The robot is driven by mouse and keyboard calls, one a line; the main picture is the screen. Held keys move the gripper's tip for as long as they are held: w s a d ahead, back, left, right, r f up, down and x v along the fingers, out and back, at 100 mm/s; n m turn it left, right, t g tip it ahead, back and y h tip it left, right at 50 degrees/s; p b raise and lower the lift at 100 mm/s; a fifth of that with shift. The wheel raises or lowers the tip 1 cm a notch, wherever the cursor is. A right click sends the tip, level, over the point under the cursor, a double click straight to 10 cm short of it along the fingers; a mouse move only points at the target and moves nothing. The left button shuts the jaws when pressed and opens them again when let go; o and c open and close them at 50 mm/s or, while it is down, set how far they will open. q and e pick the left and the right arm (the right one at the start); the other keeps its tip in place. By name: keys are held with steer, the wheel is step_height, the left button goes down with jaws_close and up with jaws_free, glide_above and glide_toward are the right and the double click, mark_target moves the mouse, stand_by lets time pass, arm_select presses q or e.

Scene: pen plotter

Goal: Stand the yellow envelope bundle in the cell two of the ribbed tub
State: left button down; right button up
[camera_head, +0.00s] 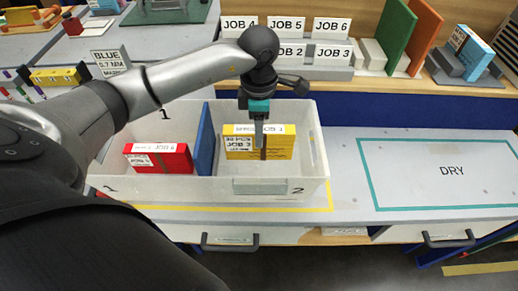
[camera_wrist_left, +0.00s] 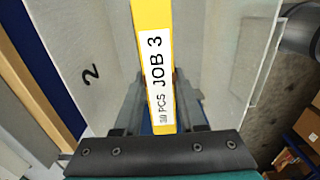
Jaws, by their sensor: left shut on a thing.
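The yellow envelope bundle (camera_head: 277,146) is upright inside cell two of the white ribbed tub (camera_head: 290,187), right of the blue divider (camera_head: 204,140). My left gripper (camera_head: 261,140) comes down from above and is shut on the bundle. In the left wrist view the bundle's narrow edge (camera_wrist_left: 149,20) with a JOB 3 label lies between the fingers (camera_wrist_left: 158,118). Whether the bundle touches the tub floor cannot be told. A red bundle (camera_head: 158,158) is in cell one. My right gripper is not in view.
A rack of white JOB cards (camera_head: 310,50) stands behind the tub. The teal-outlined DRY area (camera_head: 450,170) to the right is empty. Green and orange panels (camera_head: 398,35) stand at the back right. Drawers with handles are below the bench front.

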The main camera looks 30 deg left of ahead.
mark_target(259, 150)
arm_select(q)
steer(key=shift+f+b, duration=0.4)
steer(key=shift+f, duration=2.9)
steer(key=shift+f, duration=0.2)
steer(key=shift+c, duration=2.4)
jaws_free()
steer(key=shift+r, duration=0.1)
steer(key=shift+r, duration=0.25)
step_height(259, 150, up, 12)
steer(key=shift+f+p, duration=0.15)
steer(key=shift+p, duration=0.55)
